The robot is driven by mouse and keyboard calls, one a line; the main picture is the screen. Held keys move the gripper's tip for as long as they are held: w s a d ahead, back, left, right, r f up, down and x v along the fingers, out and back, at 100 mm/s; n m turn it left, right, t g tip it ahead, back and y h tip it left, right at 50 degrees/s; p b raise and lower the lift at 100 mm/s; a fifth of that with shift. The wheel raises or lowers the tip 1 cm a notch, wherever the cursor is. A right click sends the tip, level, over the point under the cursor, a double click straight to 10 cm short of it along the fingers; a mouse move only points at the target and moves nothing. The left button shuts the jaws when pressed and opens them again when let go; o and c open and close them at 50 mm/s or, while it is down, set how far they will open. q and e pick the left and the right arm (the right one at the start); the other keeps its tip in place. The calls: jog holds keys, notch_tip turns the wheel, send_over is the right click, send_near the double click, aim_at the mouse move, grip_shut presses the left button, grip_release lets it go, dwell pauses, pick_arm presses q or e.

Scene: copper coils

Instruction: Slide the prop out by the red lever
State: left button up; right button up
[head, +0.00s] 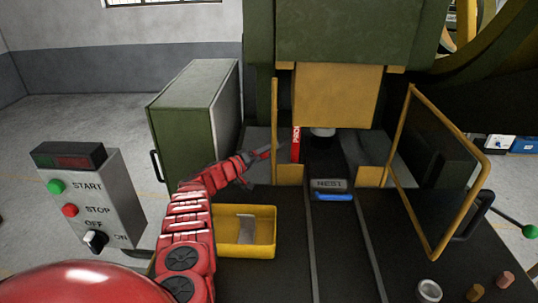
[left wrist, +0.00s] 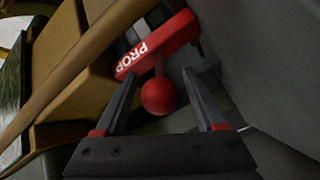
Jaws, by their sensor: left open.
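My left gripper (head: 262,152) reaches in beside the yellow frame. In the left wrist view its open fingers (left wrist: 165,85) stand on either side of the knob, with gaps between. My right gripper is not in view.
A yellow tray (head: 244,251) holding a grey piece sits on the dark bench below my left arm. A yellow guard post (head: 274,110) is close to the gripper. A blue-edged block (head: 331,190) lies on the centre track. A hinged guard (head: 437,165) stands right.

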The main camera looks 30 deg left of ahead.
pick_arm(q)
jog(key=shift+w, duration=0.15)
grip_shut()
dwell(0.4)
dwell(1.0)
